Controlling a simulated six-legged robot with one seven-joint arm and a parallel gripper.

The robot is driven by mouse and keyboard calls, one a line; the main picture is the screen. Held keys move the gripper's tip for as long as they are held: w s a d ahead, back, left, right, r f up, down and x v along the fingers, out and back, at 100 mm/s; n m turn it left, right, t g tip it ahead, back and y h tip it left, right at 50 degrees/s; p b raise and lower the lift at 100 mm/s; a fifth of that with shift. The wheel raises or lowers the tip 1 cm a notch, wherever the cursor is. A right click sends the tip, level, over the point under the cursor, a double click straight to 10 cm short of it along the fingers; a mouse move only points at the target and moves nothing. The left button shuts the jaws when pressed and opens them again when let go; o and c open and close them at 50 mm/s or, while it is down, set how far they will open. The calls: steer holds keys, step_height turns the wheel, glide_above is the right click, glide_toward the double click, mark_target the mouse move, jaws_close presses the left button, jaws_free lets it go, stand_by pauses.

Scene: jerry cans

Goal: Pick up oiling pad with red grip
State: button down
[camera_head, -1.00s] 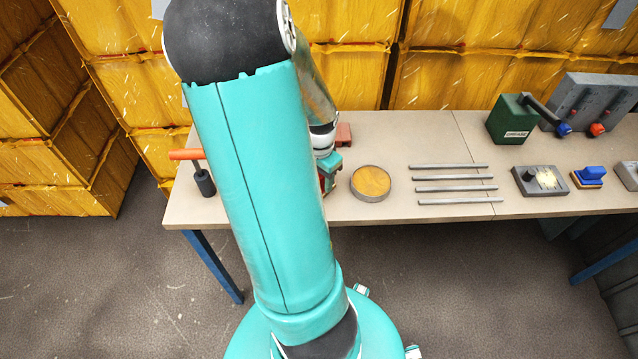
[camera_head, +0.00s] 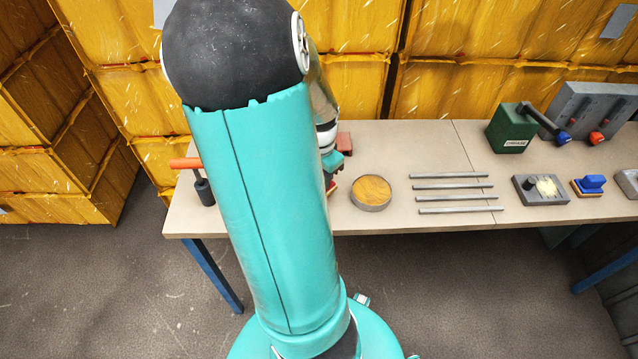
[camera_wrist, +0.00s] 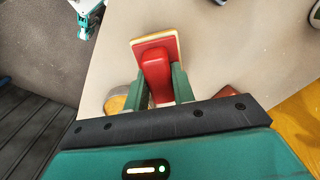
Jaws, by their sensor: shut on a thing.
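The oiling pad with a red grip (camera_wrist: 155,68) shows in the wrist view, a red rectangular pad with a pale edge. My gripper (camera_wrist: 160,76) has its two green fingers closed on either side of the red grip. In the head view, my arm hides most of my gripper (camera_head: 337,162). Only a sliver of the red pad (camera_head: 330,187) shows below it there. I cannot tell whether the pad touches the bench.
The bench (camera_head: 385,140) carries a round tin with a yellow-orange top (camera_head: 371,192), several metal rods (camera_head: 455,187), a green grease box (camera_head: 509,128) and a blue-handled pad (camera_head: 589,185). A reddish block (camera_head: 344,142) lies behind my gripper. Yellow jerry cans (camera_head: 350,85) stand behind.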

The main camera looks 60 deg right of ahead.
steer(key=s+a+r, duration=0.6)
steer(key=s+r, duration=0.3)
steer(key=s, duration=0.3)
steer(key=shift+s+a+r, duration=0.15)
steer(key=shift+s+r, duration=0.1)
steer(key=shift+r, duration=0.05)
steer(key=c, duration=1.8)
jaws_free()
steer(key=shift+c, duration=1.2)
